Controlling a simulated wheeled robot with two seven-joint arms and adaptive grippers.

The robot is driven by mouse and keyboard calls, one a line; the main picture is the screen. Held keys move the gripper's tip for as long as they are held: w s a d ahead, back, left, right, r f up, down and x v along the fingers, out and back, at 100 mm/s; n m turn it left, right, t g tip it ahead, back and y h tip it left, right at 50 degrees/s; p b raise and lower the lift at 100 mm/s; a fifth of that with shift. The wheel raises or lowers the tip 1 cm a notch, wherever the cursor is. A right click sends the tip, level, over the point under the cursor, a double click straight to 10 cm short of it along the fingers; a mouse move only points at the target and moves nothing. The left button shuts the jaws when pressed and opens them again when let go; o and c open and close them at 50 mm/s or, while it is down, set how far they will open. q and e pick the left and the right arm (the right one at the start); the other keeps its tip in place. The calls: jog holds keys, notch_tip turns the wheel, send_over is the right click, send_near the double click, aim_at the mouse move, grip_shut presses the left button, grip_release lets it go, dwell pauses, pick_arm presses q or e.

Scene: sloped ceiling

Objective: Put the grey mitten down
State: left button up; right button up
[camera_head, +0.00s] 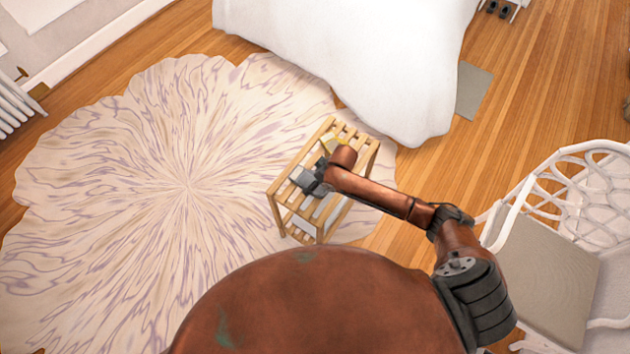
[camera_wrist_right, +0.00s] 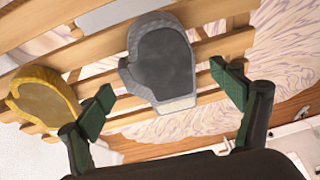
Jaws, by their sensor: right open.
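The grey mitten (camera_wrist_right: 164,62) lies on the slats of a small wooden rack (camera_wrist_right: 215,47), its pale cuff toward my wrist in the right wrist view. My right gripper (camera_wrist_right: 161,80) is open, with one dark green finger on each side of the mitten and a visible gap to each. I cannot tell how far above the slats the fingers are. In the head view my right arm reaches over the rack (camera_head: 283,189), with the right gripper (camera_head: 312,180) above its top; the mitten is hard to tell apart there. My left gripper is not in view.
The rack stands at the edge of a large patterned rug (camera_head: 150,190). A white-covered bed (camera_head: 370,60) is behind, a white chair (camera_head: 550,280) at right.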

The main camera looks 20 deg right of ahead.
jog(key=p+v, duration=0.1)
jog(key=v, duration=0.6)
jog(key=shift+r+p, duration=0.3)
jog(key=shift+p, duration=0.05)
pick_arm(q)
jog(key=shift+w+r+t, duration=0.3)
jog(key=shift+w+r, duration=0.95)
jog(key=shift+w, duration=0.2)
pick_arm(e)
jog(key=shift+v, duration=1.5)
